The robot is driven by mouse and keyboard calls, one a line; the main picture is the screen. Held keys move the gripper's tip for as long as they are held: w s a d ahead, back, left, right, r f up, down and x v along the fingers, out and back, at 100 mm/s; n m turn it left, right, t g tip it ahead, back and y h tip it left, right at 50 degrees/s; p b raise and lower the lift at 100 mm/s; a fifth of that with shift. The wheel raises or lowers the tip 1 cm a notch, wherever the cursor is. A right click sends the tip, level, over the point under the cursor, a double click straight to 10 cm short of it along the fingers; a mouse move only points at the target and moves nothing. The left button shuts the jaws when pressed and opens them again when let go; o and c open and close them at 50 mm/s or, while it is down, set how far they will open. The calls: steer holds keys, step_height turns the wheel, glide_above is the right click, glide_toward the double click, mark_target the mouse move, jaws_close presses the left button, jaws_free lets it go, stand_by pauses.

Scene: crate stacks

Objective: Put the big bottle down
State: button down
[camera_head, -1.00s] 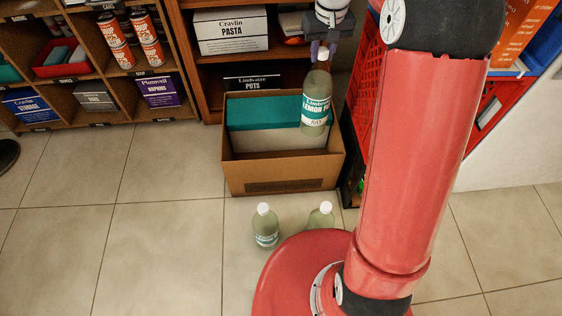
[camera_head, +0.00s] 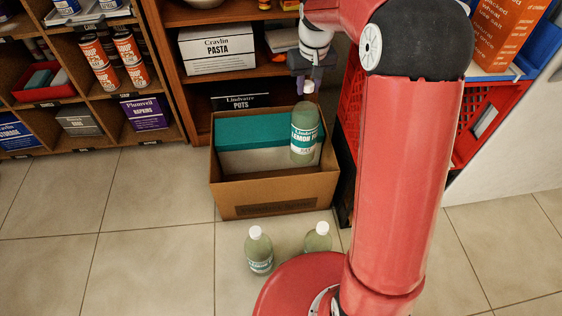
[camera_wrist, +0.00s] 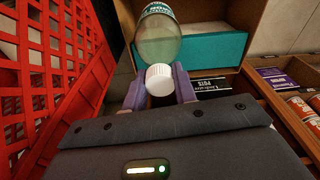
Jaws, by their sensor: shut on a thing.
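The big bottle (camera_head: 305,134) is pale green with a white cap and a teal label. In the head view it hangs upright in front of the right part of the open cardboard box (camera_head: 275,198); I cannot tell how deep it reaches into the box. My gripper (camera_head: 309,84) is above it, shut on its top near the cap. In the wrist view the bottle (camera_wrist: 158,38) sits between the purple fingers of my gripper (camera_wrist: 161,88). Two smaller bottles with white caps, one on the left (camera_head: 259,252) and one on the right (camera_head: 318,238), stand on the floor before the box.
The box holds a teal-topped carton (camera_head: 258,132). A red crate stack (camera_head: 352,98) stands close to the right of the box. Shelves with a pasta box (camera_head: 217,50) and soup cans (camera_head: 100,62) stand behind and left. The tiled floor at left (camera_head: 150,200) is clear.

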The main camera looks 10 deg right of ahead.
mark_target(308, 111)
step_height(308, 111, down, 20)
steer(key=b, duration=0.3)
steer(key=shift+b, duration=0.35)
steer(key=c, duration=1.1)
jaws_free()
steer(key=shift+c, duration=0.2)
steer(key=r, duration=0.4)
steer(key=s+r+p, duration=0.1)
steer(key=r, duration=0.3)
steer(key=r+p, duration=0.1)
steer(key=r, duration=0.3)
steer(key=shift+s+d, duration=0.1)
steer(key=shift+s, duration=0.2)
steer(key=s+r+m+t, duration=0.1)
steer(key=s+r+t, duration=0.1)
steer(key=s+r, duration=0.65)
steer(key=s+r+t, duration=0.1)
steer(key=s+r, duration=0.5)
steer(key=s, duration=0.6)
steer(key=shift+t, duration=0.6)
steer(key=s, duration=0.9)
steer(key=shift+s+f, duration=0.15)
steer(key=shift+f, duration=0.25)
